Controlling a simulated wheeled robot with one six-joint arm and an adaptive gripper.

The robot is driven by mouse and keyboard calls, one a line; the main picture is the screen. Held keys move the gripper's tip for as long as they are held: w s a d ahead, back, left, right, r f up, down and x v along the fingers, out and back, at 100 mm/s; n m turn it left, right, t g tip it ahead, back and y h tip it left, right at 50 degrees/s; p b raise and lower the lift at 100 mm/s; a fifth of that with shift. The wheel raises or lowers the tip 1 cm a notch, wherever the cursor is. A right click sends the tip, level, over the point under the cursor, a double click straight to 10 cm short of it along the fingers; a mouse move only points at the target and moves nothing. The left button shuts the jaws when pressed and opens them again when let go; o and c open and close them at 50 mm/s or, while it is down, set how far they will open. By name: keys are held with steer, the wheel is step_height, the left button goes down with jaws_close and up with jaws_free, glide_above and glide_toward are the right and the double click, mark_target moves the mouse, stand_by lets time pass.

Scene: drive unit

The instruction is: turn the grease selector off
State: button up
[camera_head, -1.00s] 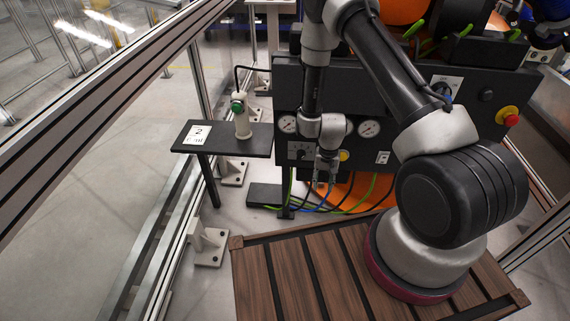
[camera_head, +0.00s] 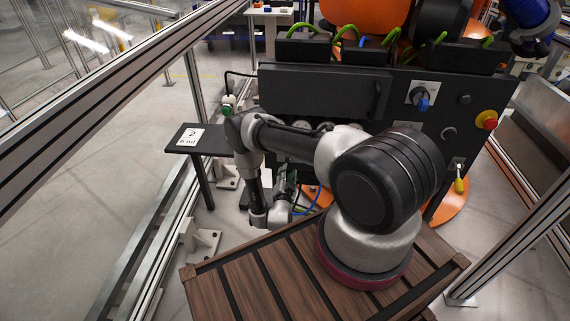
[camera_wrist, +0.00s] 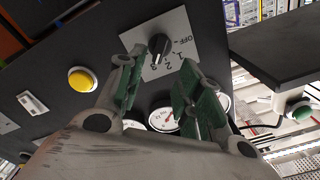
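The grease selector (camera_wrist: 160,46) is a black knob on a white plate marked OFF, 1, 2 and 3, set in the dark panel. It shows beyond my fingertips in the wrist view; I cannot tell surely which mark it points at. In the head view my arm hides it. My gripper (camera_wrist: 162,57) is open, with green-padded fingers spread apart and nothing between them. The knob appears in line with the gap, apart from the fingers. In the head view my gripper (camera_head: 288,187) is low in front of the panel, partly hidden.
A yellow button (camera_wrist: 82,80), a white switch (camera_wrist: 33,102) and gauges (camera_wrist: 165,120) sit near the selector. A black shelf (camera_head: 180,141) stands left of the panel. A red emergency stop (camera_head: 488,120) and a blue-handled switch (camera_head: 421,99) are at the panel's right.

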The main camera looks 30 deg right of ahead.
steer(key=x, duration=0.7)
steer(key=shift+w+d, duration=0.2)
steer(key=shift+d, duration=0.05)
steer(key=shift+f, duration=0.1)
jaws_close()
